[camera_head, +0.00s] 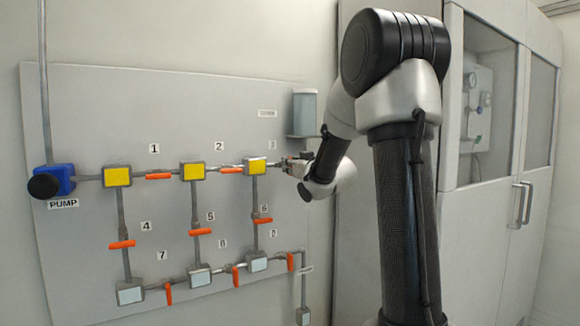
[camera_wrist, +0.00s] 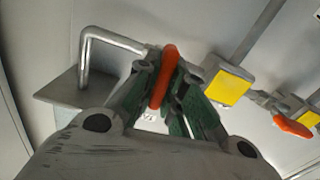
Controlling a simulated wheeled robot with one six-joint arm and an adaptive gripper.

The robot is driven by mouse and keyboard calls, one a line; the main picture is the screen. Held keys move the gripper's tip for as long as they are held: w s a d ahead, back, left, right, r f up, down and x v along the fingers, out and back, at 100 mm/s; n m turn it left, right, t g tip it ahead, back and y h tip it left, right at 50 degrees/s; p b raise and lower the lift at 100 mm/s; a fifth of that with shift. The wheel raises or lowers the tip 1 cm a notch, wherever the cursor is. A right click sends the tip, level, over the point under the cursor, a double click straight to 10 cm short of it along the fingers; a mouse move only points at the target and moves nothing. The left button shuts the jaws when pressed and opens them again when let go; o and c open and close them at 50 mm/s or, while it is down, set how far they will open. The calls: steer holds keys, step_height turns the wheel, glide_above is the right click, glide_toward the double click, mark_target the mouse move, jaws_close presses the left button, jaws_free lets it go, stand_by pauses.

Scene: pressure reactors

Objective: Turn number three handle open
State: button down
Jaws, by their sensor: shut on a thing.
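The number three handle (camera_wrist: 165,75) is orange and sits on the pipe between the bent metal tube and a yellow box (camera_wrist: 228,86) in the wrist view. My gripper (camera_wrist: 163,84) is shut on it, with a green-padded finger on each side. The handle looks crosswise to its pipe there. In the head view my gripper (camera_head: 292,165) is at the panel, just right of the rightmost yellow box (camera_head: 256,166), below the number 3 label (camera_head: 274,145). It hides the handle in that view.
The grey panel (camera_head: 90,95) carries other orange handles, including handle 2 (camera_head: 231,171) and handle 6 (camera_head: 263,221). A grey cylinder (camera_head: 305,112) stands on a bracket above my gripper. A cabinet (camera_head: 485,220) stands at right. The bent metal tube (camera_wrist: 88,60) is close left of my fingers.

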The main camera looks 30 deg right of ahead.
steer(key=n, duration=0.4)
steer(key=shift+a, duration=0.1)
steer(key=n, duration=0.4)
steer(key=shift+a+f+n, duration=0.1)
steer(key=shift+n, duration=0.3)
steer(key=n, duration=0.4)
steer(key=shift+f, duration=0.1)
steer(key=shift+a+f+n, duration=0.1)
steer(key=shift+f+n, duration=0.05)
steer(key=shift+n, duration=1.85)
steer(key=c, duration=1.5)
jaws_free()
